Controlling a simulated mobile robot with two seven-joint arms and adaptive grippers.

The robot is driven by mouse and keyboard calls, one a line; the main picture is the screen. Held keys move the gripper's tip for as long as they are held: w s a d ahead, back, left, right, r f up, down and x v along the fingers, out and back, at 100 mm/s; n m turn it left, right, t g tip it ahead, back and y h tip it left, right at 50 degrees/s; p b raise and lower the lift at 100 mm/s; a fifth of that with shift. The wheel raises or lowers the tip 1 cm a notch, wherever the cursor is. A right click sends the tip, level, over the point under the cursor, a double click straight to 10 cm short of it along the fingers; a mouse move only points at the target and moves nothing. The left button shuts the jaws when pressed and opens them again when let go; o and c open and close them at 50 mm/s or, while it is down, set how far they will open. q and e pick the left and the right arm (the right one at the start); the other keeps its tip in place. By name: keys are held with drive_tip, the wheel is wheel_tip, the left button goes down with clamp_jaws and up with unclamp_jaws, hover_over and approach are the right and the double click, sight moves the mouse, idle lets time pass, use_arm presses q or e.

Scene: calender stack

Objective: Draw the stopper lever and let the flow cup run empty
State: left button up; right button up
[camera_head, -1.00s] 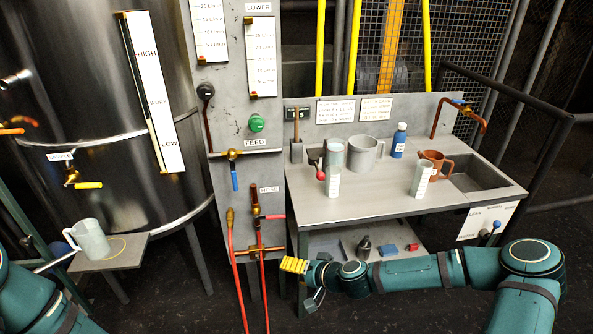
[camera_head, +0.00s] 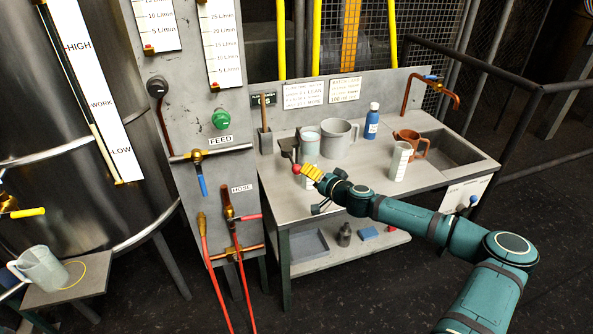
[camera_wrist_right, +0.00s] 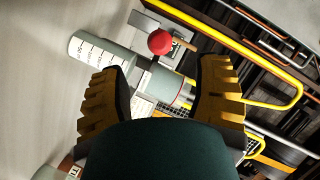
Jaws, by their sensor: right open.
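The stopper lever's red knob (camera_head: 296,168) shows in the head view right beside the yellow fingertips of my right gripper (camera_head: 311,173). In the right wrist view the red knob (camera_wrist_right: 160,41) lies ahead, between the lines of the two spread fingers of the open right gripper (camera_wrist_right: 162,72), and neither finger closes on it. The flow cup (camera_head: 309,142) is a pale blue-grey vessel behind the gripper at the bench's left. A graduated cylinder (camera_wrist_right: 93,50) is below it, mostly hidden by the gripper in the head view. My left gripper is out of view.
The bench's front right top is clear.

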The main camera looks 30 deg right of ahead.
sight(297, 169)
drive_tip(key=b+x, duration=0.1)
drive_tip(key=x, duration=0.7)
drive_tip(key=shift+s+a, duration=0.1)
clamp_jaws()
